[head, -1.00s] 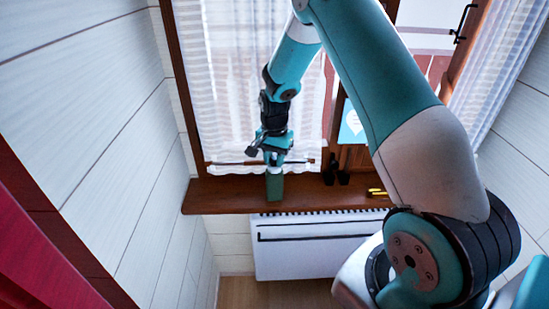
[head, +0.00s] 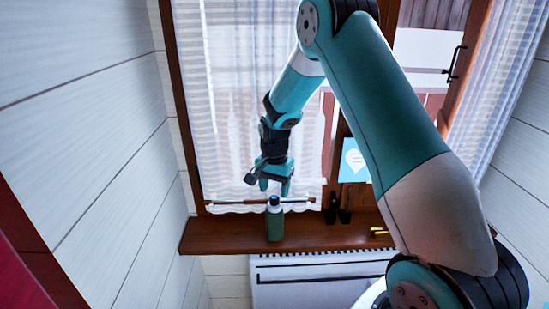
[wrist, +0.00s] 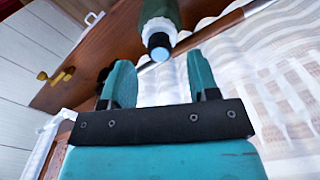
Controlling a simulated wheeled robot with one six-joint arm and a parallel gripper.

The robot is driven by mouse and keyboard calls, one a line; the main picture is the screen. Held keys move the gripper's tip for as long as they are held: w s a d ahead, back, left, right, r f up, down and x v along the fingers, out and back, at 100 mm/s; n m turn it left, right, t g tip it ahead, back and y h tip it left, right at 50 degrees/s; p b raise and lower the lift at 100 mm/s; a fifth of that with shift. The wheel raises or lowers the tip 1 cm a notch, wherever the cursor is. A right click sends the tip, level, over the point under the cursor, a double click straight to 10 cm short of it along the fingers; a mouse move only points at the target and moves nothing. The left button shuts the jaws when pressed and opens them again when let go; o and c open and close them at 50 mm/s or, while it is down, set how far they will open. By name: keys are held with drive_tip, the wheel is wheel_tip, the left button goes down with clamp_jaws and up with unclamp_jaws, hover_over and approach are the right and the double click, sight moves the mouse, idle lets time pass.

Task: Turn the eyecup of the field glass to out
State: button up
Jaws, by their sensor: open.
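The field glass (head: 274,224) appears to be the dark green cylinder standing upright on the brown window sill. It has a pale grey band and a dark eyecup (head: 274,201) at its top. In the wrist view the green body (wrist: 160,12) comes in from the top edge, and the dark eyecup with its pale blue end (wrist: 159,46) points toward me. My gripper (head: 273,190) is open and empty, just above the eyecup. In the wrist view its two teal fingers (wrist: 160,80) stand apart, with the eyecup beyond and between their tips. The eyecup's setting cannot be read.
A dark upright object (head: 338,207) stands on the sill (head: 220,235) to the right, with a small yellow item (head: 379,231) beyond it. A thin curtain rod (head: 235,202) runs behind the field glass by the white curtain (head: 235,120). A white radiator (head: 320,285) is below.

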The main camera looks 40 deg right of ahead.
sight(274, 197)
wheel_tip(274, 197, up, 14)
drive_tip(key=b, duration=0.1)
idle(0.5)
